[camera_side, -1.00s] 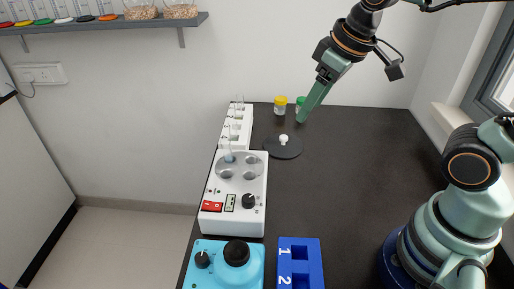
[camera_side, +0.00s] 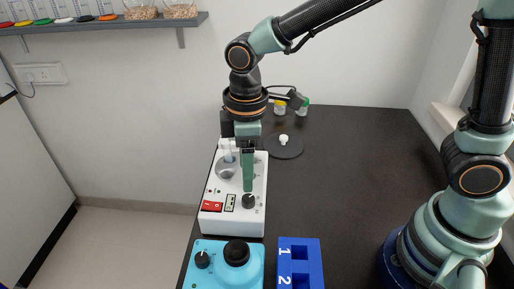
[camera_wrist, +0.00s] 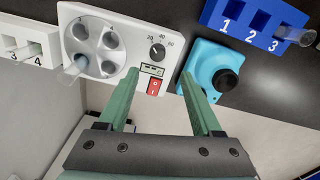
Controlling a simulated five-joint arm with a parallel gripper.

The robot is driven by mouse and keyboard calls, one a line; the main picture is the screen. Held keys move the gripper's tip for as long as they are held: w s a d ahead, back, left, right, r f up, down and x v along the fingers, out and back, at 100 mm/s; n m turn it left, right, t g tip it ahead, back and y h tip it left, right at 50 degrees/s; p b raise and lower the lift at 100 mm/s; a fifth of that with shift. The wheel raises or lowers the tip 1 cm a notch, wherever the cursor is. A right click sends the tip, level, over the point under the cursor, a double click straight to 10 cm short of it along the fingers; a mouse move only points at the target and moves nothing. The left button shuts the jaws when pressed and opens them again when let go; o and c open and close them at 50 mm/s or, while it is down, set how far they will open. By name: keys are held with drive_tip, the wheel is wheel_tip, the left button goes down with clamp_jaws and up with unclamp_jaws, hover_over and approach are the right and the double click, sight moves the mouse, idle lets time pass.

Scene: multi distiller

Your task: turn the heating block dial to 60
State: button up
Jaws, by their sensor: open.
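The heating block (camera_side: 212,222) is a white box with round silver wells, a red switch and a small display. It also shows in the wrist view (camera_wrist: 112,20). Its black dial (camera_wrist: 157,52) has the marks 20, 40 and 60 around it; I cannot make out its setting for sure. The dial shows in the side view (camera_side: 249,202) just below my fingertips. My gripper (camera_side: 248,189) points down over the dial. In the wrist view its two green fingers (camera_wrist: 160,75) are spread apart and empty, with the dial seen between and beyond their tips. I cannot tell whether they touch it.
A cyan device (camera_side: 218,262) with black knobs stands in front of the block, beside a blue numbered rack (camera_side: 300,248). A tube (camera_wrist: 72,72) stands in one well. A white rack (camera_wrist: 45,45) and a black disc (camera_side: 290,152) are behind.

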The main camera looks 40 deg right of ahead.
sight(247, 199)
wheel_tip(247, 199, down, 8)
drive_tip(key=shift+w+d+f, duration=0.1)
drive_tip(key=shift+w+d, duration=0.05)
idle(0.3)
clamp_jaws()
